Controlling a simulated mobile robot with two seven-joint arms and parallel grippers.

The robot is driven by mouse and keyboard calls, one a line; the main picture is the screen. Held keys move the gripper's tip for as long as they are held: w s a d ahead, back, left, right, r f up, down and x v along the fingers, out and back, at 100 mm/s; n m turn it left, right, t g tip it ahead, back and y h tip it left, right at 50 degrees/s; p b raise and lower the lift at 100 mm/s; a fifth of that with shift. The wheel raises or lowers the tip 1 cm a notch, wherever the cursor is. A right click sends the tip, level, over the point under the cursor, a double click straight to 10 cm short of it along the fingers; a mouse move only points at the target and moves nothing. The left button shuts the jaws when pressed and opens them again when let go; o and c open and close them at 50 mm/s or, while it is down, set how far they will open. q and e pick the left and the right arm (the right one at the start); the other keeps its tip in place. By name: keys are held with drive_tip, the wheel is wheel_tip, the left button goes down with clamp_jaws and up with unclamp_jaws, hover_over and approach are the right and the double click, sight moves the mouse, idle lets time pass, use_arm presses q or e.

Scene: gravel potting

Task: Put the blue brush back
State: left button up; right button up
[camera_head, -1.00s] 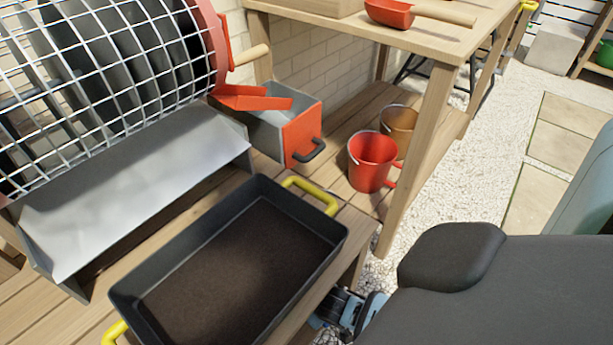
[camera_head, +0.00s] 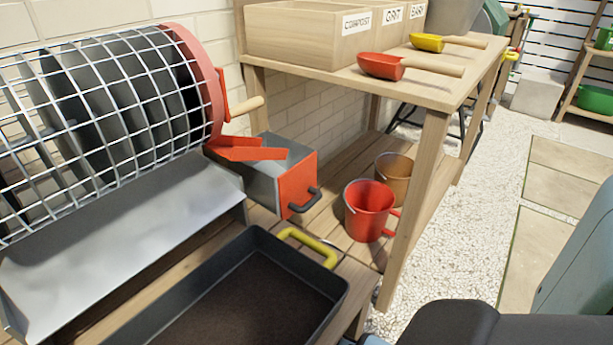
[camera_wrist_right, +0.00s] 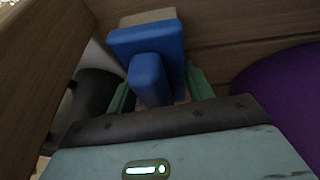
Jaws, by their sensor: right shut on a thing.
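The blue brush (camera_wrist_right: 148,42) shows in the right wrist view, with a blue handle and block and a pale tan strip at its far edge. My right gripper (camera_wrist_right: 160,90) is shut on its handle, a green fingertip on either side. Wooden surfaces stand close around the brush; I cannot tell whether it touches them. The brush does not show in the head view. My left gripper is not in view.
A purple thing (camera_wrist_right: 285,95) is close at the right in the wrist view. The head view shows a mesh drum (camera_head: 100,110), a black tray (camera_head: 335,300), a red bucket (camera_head: 368,208), and a bench (camera_head: 437,93) with labelled bins and scoops. Gravel floor (camera_head: 480,200) is clear.

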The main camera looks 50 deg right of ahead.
drive_tip(key=shift+f, duration=0.25)
drive_tip(key=o, duration=1)
drive_tip(key=shift+s+r, duration=0.15)
drive_tip(key=shift+r, duration=0.3)
drive_tip(key=p+v, duration=0.3)
drive_tip(key=v, duration=0.3)
drive_tip(key=shift+a+r+p, duration=0.1)
drive_tip(key=shift+r+p, duration=0.1)
drive_tip(key=shift+p, duration=0.15)
drive_tip(key=shift+s+r, duration=0.25)
drive_tip(key=shift+r, duration=0.1)
